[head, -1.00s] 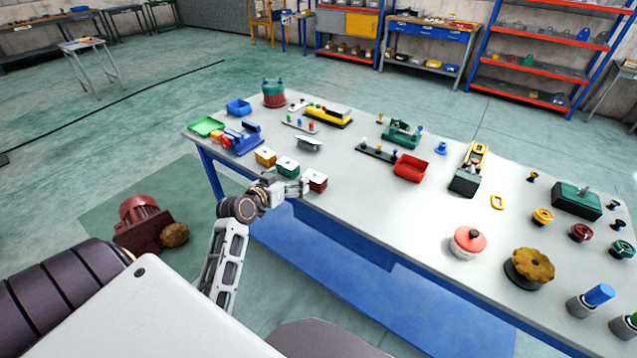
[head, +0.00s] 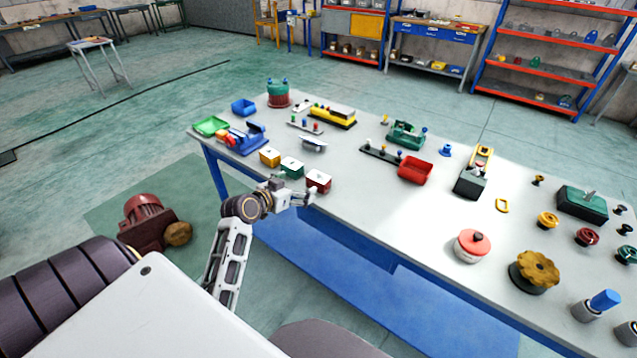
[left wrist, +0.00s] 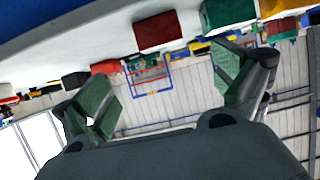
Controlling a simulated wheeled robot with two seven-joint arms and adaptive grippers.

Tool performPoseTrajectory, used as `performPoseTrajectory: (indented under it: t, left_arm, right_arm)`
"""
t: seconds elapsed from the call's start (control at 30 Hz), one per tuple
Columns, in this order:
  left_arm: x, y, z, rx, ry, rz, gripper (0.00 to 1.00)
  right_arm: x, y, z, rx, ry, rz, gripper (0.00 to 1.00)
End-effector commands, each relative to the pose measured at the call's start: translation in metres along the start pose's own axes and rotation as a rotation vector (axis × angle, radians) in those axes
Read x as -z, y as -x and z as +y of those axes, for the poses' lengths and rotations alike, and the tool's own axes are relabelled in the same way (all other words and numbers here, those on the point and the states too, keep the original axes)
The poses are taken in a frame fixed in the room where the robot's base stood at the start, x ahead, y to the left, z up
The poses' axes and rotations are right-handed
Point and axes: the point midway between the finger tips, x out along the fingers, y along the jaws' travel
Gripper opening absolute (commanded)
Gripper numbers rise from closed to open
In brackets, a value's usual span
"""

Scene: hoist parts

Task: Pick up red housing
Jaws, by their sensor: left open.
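The red housing (head: 318,183), a small dark red box with a pale top, sits near the table's front edge, at the right end of a row with a green box (head: 292,168) and a yellow box (head: 269,157). My left gripper (head: 308,194) is open and empty, just in front of the red housing at the table edge. In the left wrist view, the scene looks upside down. There the red housing (left wrist: 158,32) shows beyond the spread fingertips (left wrist: 168,82), apart from them. My right gripper is not in view.
The white table (head: 375,225) has a red tray (head: 415,170), a red-topped round part (head: 472,246) and a brown knobbed wheel (head: 535,271) further right. The tabletop right of the red housing is clear. A dark red motor (head: 142,220) stands on the floor at left.

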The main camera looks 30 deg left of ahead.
Motion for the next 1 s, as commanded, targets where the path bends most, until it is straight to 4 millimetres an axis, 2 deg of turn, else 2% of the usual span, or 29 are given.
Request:
performPoseTrajectory:
  t: [0.27,1.0]
  left_arm:
    - [0.001,-0.009,-0.001,0.001,0.002,0.001,0.96]
    - [0.001,-0.074,-0.001,0.000,0.002,0.002,0.96]
  right_arm:
    - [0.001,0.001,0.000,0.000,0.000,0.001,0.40]
    - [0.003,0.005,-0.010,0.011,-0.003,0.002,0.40]
